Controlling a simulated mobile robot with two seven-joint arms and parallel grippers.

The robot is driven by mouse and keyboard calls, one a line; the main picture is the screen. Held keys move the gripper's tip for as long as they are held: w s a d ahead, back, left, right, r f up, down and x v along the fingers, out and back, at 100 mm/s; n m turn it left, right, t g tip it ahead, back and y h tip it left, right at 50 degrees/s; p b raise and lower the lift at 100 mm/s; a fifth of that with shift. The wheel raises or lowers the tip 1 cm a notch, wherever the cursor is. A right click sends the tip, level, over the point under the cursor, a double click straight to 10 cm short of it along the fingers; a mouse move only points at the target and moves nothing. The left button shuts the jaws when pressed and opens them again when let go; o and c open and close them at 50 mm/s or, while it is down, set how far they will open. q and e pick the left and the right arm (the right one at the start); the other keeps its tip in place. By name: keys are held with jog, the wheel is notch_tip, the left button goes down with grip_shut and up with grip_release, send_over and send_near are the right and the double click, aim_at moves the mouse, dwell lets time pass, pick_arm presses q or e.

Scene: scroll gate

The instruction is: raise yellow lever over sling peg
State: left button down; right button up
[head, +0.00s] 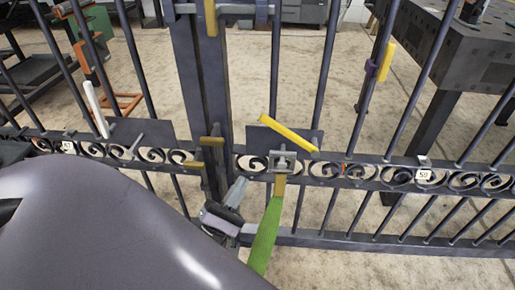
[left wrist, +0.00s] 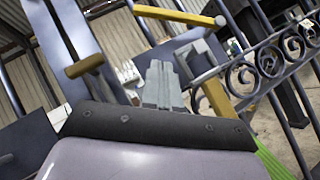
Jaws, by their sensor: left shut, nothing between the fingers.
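The bright yellow lever (head: 288,134) is on the right gate leaf, slanting down to the right in front of a dark plate. Just below it is a grey metal bracket (head: 283,160). A green sling (head: 265,238) with a mustard upper end (head: 280,186) hangs there; its green strap also shows in the left wrist view (left wrist: 274,160). The peg itself is not clear. My left gripper (head: 239,187) is shut and empty, below and left of the lever, apart from it. Its closed fingers show in the left wrist view (left wrist: 163,82). My right gripper is out of view.
A white handle (head: 96,108) is on the left leaf. A dark table (head: 450,50) stands behind the gate. My arm hides the lower left.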

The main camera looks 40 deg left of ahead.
aim_at(275, 128)
pick_arm(q)
jog(key=s+d+r+p+x, duration=0.1)
jog(key=r+x, duration=0.1)
jog(key=x, duration=1)
jog(key=shift+d+n, duration=0.2)
jog(key=shift+n, duration=0.1)
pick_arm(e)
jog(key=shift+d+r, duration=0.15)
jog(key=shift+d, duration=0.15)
pick_arm(q)
jog(key=shift+r, duration=0.15)
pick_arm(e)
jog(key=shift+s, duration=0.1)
pick_arm(q)
jog(key=shift+r+p, duration=0.2)
jog(key=shift+p, duration=0.15)
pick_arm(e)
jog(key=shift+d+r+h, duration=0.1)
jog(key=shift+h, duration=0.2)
